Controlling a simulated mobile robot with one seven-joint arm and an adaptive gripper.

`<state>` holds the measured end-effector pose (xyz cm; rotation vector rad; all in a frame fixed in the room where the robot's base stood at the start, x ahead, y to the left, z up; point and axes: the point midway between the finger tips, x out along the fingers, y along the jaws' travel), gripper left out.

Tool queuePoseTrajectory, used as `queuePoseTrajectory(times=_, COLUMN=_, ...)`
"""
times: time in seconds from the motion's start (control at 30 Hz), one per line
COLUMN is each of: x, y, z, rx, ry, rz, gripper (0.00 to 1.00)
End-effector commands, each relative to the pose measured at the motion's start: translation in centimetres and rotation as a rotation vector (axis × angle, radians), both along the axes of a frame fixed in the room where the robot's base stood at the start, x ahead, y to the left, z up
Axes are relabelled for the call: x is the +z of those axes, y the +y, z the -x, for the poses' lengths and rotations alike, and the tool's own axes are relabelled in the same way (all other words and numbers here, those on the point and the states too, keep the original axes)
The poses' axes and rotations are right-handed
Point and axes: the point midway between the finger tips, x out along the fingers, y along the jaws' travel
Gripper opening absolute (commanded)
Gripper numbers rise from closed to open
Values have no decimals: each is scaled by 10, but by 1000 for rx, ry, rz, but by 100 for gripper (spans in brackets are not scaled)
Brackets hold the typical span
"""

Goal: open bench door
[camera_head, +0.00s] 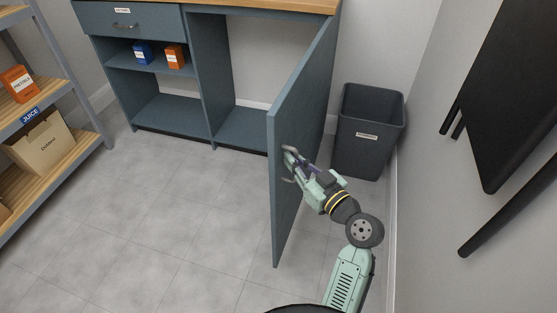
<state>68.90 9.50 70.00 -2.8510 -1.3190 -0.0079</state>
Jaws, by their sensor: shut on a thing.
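The bench (202,75) is a blue-grey cabinet with a wooden top against the back wall. Its door (300,120) stands wide open, swung out toward me, and the right compartment (240,122) behind it shows empty. My gripper (290,165) is at the door's outer face near its free edge, shut on the grey door handle (291,152). The gripper's fingers partly hide the handle.
A dark grey bin (368,130) stands right of the door, close to my arm. Shelving with boxes (45,145) is at the left. Dark furniture (505,90) is at the right. The tiled floor left of the door is clear.

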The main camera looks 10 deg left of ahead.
Motion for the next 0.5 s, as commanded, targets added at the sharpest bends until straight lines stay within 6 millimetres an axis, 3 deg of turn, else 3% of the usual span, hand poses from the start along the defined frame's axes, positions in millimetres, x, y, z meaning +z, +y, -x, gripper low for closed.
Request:
queuePoseTrajectory(times=0.2, x=-1, y=-29, z=-1, rx=65, ry=1, rz=0, gripper=0)
queuePoseTrajectory(times=0.5, x=-1, y=-46, z=-2, rx=102, ry=4, rz=4, gripper=0)
